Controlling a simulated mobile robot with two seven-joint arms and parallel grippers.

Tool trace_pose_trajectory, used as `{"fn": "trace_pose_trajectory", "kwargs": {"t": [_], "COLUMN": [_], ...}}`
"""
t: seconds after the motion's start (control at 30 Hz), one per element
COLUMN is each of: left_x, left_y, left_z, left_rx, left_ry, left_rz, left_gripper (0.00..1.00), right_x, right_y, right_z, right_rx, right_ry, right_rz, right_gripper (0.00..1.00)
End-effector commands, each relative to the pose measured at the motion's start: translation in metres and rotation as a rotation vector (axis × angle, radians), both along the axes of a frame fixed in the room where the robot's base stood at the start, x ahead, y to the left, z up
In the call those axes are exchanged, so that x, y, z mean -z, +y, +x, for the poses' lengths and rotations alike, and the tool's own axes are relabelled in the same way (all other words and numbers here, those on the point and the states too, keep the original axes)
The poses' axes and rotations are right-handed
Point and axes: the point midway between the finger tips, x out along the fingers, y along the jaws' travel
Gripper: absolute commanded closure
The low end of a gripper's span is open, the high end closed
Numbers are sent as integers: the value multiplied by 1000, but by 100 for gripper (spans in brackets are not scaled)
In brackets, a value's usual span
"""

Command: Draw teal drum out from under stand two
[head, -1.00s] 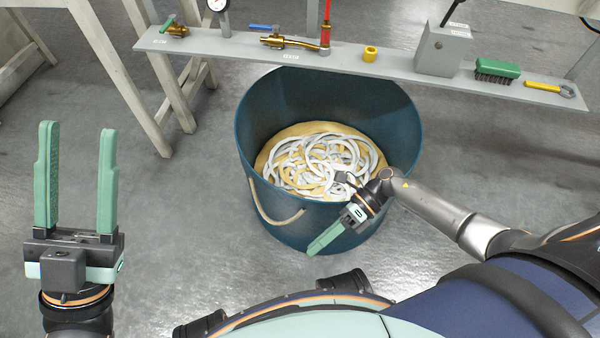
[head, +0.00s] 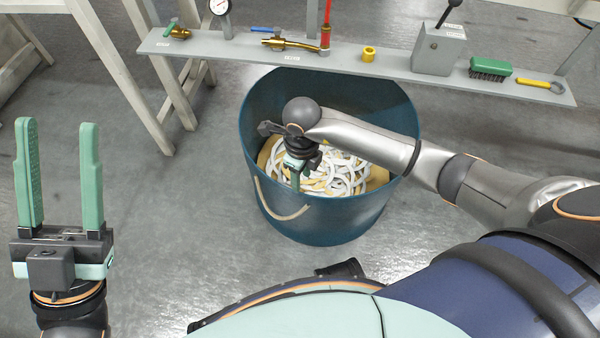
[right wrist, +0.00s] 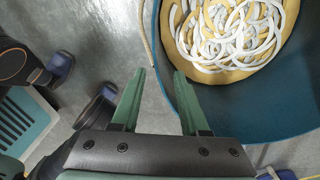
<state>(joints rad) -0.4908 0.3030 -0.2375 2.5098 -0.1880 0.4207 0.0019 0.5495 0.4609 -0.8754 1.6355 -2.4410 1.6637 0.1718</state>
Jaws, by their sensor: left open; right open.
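The teal drum (head: 335,222) stands upright on the floor, its back part under the long grey shelf (head: 375,58), whose small labels I cannot read clearly. A pale rope handle (head: 280,212) hangs on its front left wall. My right gripper (head: 296,182) is open above the drum's front left, pointing down. In the right wrist view, the open right gripper (right wrist: 160,74) is by the drum's rim (right wrist: 163,80), right finger overlapping the rim and left finger over floor; contact is unclear. My left gripper (head: 57,175) is open and empty, away from the drum at the left.
White and tan coiled rings (head: 345,172) lie inside the drum. The shelf carries brass valves (head: 290,43), a yellow fitting (head: 369,54), a grey box (head: 438,50), a green brush (head: 490,69) and a yellow wrench (head: 540,84). Table legs (head: 125,85) stand at left. Floor before the drum's left is clear.

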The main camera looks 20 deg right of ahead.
Motion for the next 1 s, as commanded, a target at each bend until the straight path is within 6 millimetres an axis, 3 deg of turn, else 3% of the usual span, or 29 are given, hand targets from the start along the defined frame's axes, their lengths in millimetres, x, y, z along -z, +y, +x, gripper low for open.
{"fn": "trace_pose_trajectory", "kwargs": {"t": [0.37,1.0], "left_x": [4,59], "left_y": [0,-6], "left_z": [1,2], "left_rx": [-1,15], "left_ry": [3,29], "left_rz": [-1,20], "left_gripper": [50,50], "right_x": [7,114], "right_y": [0,0], "right_z": [0,-1], "right_rx": [0,0], "right_ry": [2,2], "right_rz": [1,3], "right_gripper": [55,55]}}
